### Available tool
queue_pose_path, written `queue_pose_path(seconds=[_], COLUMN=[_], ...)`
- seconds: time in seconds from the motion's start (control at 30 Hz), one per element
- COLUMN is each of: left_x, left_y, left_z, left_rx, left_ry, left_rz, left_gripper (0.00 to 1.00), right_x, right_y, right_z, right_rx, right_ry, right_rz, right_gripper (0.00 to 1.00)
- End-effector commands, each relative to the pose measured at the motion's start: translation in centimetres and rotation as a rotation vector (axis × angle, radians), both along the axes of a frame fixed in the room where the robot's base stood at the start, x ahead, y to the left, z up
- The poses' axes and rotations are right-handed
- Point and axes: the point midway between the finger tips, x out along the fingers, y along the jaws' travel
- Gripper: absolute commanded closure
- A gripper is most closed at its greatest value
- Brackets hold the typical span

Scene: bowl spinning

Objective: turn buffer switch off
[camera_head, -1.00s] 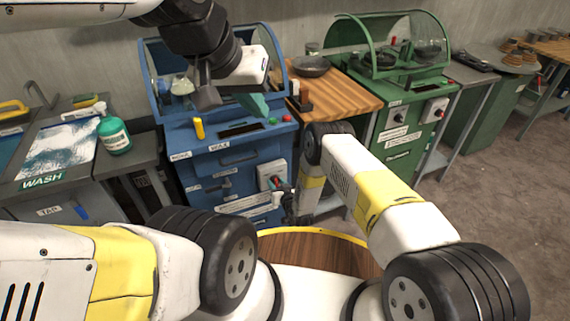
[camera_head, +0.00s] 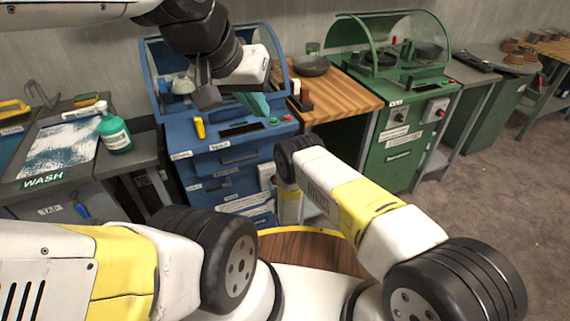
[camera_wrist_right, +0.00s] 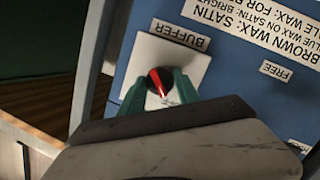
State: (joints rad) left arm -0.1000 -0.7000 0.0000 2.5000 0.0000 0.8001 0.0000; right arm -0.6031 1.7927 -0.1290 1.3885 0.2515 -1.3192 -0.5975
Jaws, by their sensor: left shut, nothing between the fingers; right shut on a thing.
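In the right wrist view, the buffer switch (camera_wrist_right: 161,80) is a round black knob with a red pointer bar. It sits on a white plate (camera_wrist_right: 140,52) labelled BUFFER on a blue panel. My right gripper (camera_wrist_right: 158,92) has its teal fingers on both sides of the knob, shut on it. In the head view, the white switch box (camera_head: 266,173) on the front of the blue machine (camera_head: 225,157) is partly covered by my right forearm, which hides that gripper. My left gripper (camera_head: 256,104) hangs above the blue machine's top, shut and empty.
A yellow-handled tool (camera_head: 199,128) stands on the blue machine. Right of it are a wooden counter (camera_head: 350,92) and a green machine (camera_head: 400,150) with its own switch box. A green spray bottle (camera_head: 115,133) stands at left. The floor at right is clear.

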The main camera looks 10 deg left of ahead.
Motion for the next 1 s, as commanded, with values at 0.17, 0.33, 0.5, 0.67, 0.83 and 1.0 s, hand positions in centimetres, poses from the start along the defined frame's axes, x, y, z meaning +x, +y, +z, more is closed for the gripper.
queue_pose_path(seconds=[0.17, 0.33, 0.5, 0.67, 0.83, 1.0], left_x=[0.00, 0.00, 0.00, 0.00, 0.00, 0.00], left_y=[0.00, 0.00, 0.00, 0.00, 0.00, 0.00], left_z=[0.00, 0.00, 0.00, 0.00, 0.00, 0.00], left_rx=[0.000, 0.000, 0.000, 0.000, 0.000, 0.000], left_ry=[0.000, 0.000, 0.000, 0.000, 0.000, 0.000], left_rz=[0.000, 0.000, 0.000, 0.000, 0.000, 0.000], left_gripper=[1.00, 1.00, 1.00, 1.00, 1.00, 1.00], right_x=[0.06, 0.08, 0.08, 0.07, 0.05, -0.03], right_y=[-0.03, -0.05, -0.05, -0.05, -0.02, -0.02], right_z=[0.05, 0.05, 0.05, 0.05, 0.03, 0.01], right_rx=[-0.024, -0.030, -0.030, -0.030, -0.029, -0.029], right_ry=[-0.019, -0.022, -0.022, -0.022, -0.021, -0.020], right_rz=[-0.002, -0.002, -0.001, -0.001, -0.001, 0.000], right_gripper=[1.00, 1.00, 1.00, 0.48, 0.40, 0.40])
